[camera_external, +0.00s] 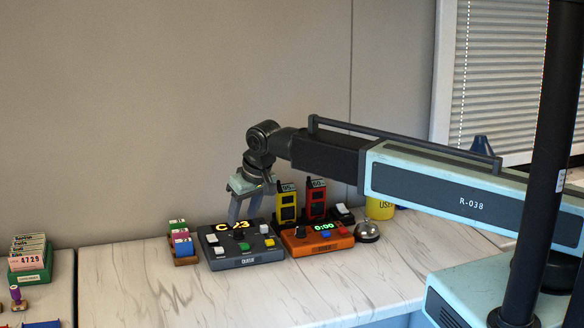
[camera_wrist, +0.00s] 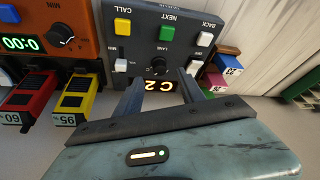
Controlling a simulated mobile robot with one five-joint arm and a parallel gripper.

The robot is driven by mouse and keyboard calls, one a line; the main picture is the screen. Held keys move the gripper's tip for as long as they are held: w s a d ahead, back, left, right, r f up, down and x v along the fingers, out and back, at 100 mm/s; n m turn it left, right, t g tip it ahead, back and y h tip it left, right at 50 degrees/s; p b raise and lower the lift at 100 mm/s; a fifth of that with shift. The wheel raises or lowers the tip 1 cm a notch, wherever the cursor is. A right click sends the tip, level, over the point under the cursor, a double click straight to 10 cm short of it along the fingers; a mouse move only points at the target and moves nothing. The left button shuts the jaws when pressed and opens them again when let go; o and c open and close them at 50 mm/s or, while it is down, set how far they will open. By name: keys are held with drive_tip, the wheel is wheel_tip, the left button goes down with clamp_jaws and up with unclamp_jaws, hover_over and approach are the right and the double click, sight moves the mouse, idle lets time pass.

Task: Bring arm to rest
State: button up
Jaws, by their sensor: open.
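My arm reaches in from the right in the external view, bent down at the wrist. My gripper (camera_external: 235,220) points down over the back of the dark grey console (camera_external: 243,260), close to its lit display. In the wrist view the two fingers of my gripper (camera_wrist: 160,92) are apart with nothing held between them. The console's knob and coloured buttons show beyond them (camera_wrist: 165,38). The display is partly covered by the fingers. I cannot tell whether the fingertips touch the console.
An orange timer (camera_external: 318,247) reading 0:00 stands right of the console, with yellow (camera_external: 285,205) and red (camera_external: 316,200) radios behind. A bell (camera_external: 367,232) and yellow mug (camera_external: 380,208) stand further right. Coloured blocks (camera_external: 182,242) sit left. The front counter (camera_external: 150,300) is clear.

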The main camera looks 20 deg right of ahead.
drive_tip(key=p+v, duration=0.1)
drive_tip(key=v, duration=0.2)
drive_tip(key=shift+f, duration=0.1)
drive_tip(key=d, duration=0.7)
drive_tip(key=s+d+f+m+g+h, duration=0.1)
drive_tip(key=d, duration=0.7)
drive_tip(key=s+d+m, duration=0.1)
drive_tip(key=d, duration=0.6)
drive_tip(key=shift+s+d+f+g+h, duration=0.1)
drive_tip(key=shift+d+f+g+h, duration=0.05)
drive_tip(key=shift+d+g+h, duration=0.2)
drive_tip(key=s+d+m+g, duration=0.1)
drive_tip(key=s+d, duration=0.3)
drive_tip(key=d, duration=0.4)
drive_tip(key=s+d+m+g, duration=0.1)
drive_tip(key=s+d, duration=0.3)
drive_tip(key=d, duration=0.5)
drive_tip(key=shift+s+d+f+m, duration=0.15)
drive_tip(key=shift+s+f+m, duration=0.05)
drive_tip(key=shift+f+m, duration=0.1)
